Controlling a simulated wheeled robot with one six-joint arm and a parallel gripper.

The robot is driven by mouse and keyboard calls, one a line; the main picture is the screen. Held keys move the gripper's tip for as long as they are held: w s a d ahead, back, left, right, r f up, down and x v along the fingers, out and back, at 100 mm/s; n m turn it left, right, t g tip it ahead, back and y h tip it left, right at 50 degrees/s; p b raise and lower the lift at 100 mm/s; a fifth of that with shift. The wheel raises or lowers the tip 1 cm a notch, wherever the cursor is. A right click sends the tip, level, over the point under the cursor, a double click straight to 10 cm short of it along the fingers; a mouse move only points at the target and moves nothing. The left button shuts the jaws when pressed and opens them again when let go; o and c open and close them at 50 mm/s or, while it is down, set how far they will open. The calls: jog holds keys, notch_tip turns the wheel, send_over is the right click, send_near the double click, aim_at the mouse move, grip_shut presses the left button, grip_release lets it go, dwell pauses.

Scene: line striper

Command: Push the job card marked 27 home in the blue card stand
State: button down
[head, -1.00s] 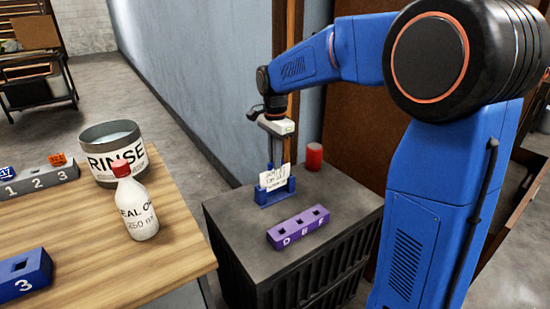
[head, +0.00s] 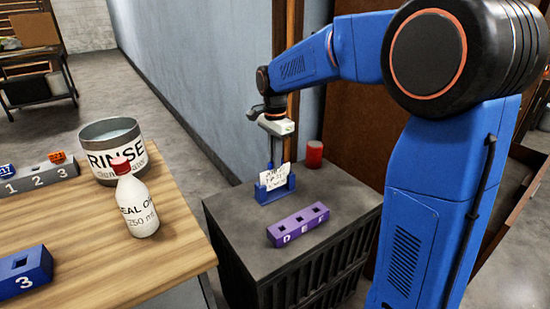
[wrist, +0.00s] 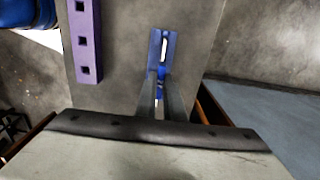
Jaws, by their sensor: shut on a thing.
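A white job card (head: 275,176) with dark writing stands upright in the blue card stand (head: 275,194) on the dark cabinet top. The writing is too small to read as 27. My gripper (head: 271,162) points down over the stand, with its fingers at the card. The card's white edge (wrist: 164,48) shows in the stand's slot. I cannot tell how deep it sits.
A purple holder (head: 298,225) with several square holes lies in front of the stand. A red cylinder (head: 314,154) stands behind to the right. The wooden table at left holds a rinse bucket (head: 113,150), a white bottle (head: 137,205) and numbered holders.

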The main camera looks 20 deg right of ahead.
jog(key=shift+f, duration=1.1)
jog(key=c, duration=1.5)
grip_release()
jog(key=shift+o, duration=0.2)
jog(key=shift+r, duration=0.1)
jog(key=shift+r, duration=3.4)
